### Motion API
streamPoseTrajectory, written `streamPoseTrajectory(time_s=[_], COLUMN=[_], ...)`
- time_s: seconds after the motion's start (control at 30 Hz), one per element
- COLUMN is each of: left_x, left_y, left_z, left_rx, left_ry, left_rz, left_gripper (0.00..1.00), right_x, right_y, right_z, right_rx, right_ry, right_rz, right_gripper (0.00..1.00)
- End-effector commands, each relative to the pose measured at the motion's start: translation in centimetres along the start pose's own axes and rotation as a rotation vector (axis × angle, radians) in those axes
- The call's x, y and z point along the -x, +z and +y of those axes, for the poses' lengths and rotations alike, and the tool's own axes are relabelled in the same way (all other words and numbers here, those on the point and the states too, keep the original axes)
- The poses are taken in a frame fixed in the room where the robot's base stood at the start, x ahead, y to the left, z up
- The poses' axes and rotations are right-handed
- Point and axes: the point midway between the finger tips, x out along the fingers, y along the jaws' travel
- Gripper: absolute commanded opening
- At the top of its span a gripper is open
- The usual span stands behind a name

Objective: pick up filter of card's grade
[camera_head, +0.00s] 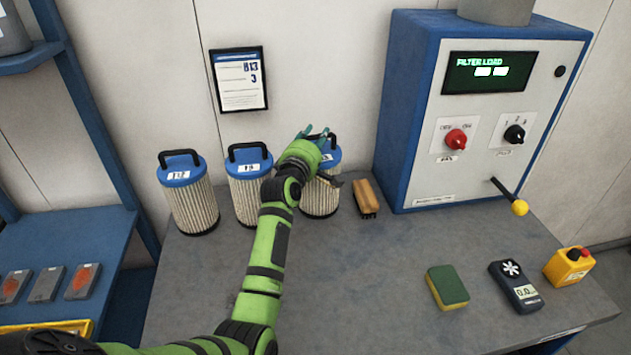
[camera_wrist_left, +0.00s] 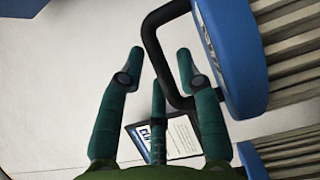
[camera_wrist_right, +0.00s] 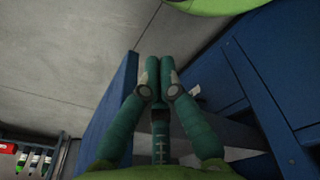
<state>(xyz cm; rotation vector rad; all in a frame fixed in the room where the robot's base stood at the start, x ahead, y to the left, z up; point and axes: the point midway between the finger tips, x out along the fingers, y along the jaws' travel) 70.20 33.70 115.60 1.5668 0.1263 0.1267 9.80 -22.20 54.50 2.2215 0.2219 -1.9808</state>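Three pleated filters with blue tops and black handles stand in a row on the bench: a left one (camera_head: 190,200), a middle one (camera_head: 247,190) and a right one (camera_head: 319,198). Their white labels are too small to read surely.
A blue and grey filter-load machine (camera_head: 440,110) with a yellow-tipped lever stands right of the filters. A brush (camera_head: 366,198), a sponge (camera_head: 447,287), a meter (camera_head: 516,287) and a yellow button box (camera_head: 569,266) lie on the bench. Its middle is clear.

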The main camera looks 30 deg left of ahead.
Motion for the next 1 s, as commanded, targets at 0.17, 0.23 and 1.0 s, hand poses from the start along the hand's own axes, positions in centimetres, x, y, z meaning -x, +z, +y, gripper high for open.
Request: streamPoseTrajectory(time_s=[0.17,0.23,1.0], left_x=[0.0,0.0,-0.6], left_y=[0.0,0.0,0.1], left_z=[0.0,0.0,3.2], left_rx=[-0.001,-0.001,0.001], left_ry=[0.000,0.000,0.010], left_rz=[0.000,0.000,-0.001], left_gripper=[0.03,0.00,0.00], right_x=[0.0,0.1,2.5], right_y=[1.1,1.4,1.0], right_z=[-0.1,-0.2,-0.1], right_rx=[0.000,0.000,-0.001], right_ry=[-0.002,-0.002,-0.001], right_rz=[-0.018,-0.024,-0.022], right_gripper=[0.00,0.00,0.00])
